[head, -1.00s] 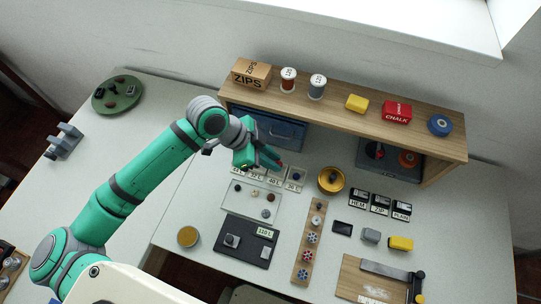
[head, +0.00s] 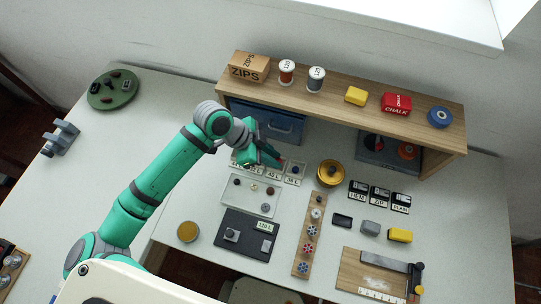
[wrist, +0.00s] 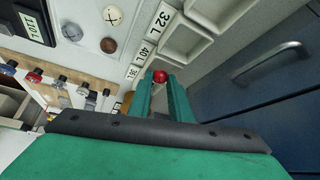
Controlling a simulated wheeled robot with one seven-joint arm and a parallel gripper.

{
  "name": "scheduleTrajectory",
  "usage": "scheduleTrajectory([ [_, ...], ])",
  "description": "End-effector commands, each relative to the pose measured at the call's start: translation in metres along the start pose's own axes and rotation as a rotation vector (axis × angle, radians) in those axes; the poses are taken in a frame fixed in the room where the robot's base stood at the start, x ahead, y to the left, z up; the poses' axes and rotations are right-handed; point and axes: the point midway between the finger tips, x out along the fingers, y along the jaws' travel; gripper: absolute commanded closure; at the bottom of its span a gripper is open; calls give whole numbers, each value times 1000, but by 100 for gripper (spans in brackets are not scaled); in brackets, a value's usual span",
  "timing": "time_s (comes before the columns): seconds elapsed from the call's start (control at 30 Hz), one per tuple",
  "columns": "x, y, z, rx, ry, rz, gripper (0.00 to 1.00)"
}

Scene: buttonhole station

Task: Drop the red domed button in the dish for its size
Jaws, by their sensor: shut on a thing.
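The red domed button (wrist: 160,76) is pinched between the two fingertips of my gripper (wrist: 161,84) in the wrist view. In the head view my gripper (head: 276,161) is over the row of small dishes, and its fingers hide part of them. The dishes carry size labels; in the wrist view I read 32 L on one dish (wrist: 185,41) and 40 L on the one beside it (wrist: 164,63). The right-end dish (head: 294,171) holds a dark button. The button's height above the dishes is unclear.
The wooden shelf (head: 350,97) and blue drawer (head: 280,124) stand close behind the dishes. A pale tray (head: 237,203) with several buttons lies in front. A golden bowl (head: 330,174) stands to the right. A dark mat (head: 240,244) has a 110 L display.

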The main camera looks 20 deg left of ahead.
Motion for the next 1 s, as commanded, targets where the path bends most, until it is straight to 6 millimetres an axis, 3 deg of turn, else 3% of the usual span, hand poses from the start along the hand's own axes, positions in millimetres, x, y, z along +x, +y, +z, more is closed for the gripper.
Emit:
scheduleTrajectory([
  [0.47, 6, 0, 13, -13, -7, -4, 100],
  [0.5, 7, 0, 14, -14, -8, -4, 72],
  [0.53, 7, 0, 14, -14, -9, -3, 65],
  [1.0, 5, 0, 11, -10, -10, 0, 63],
])
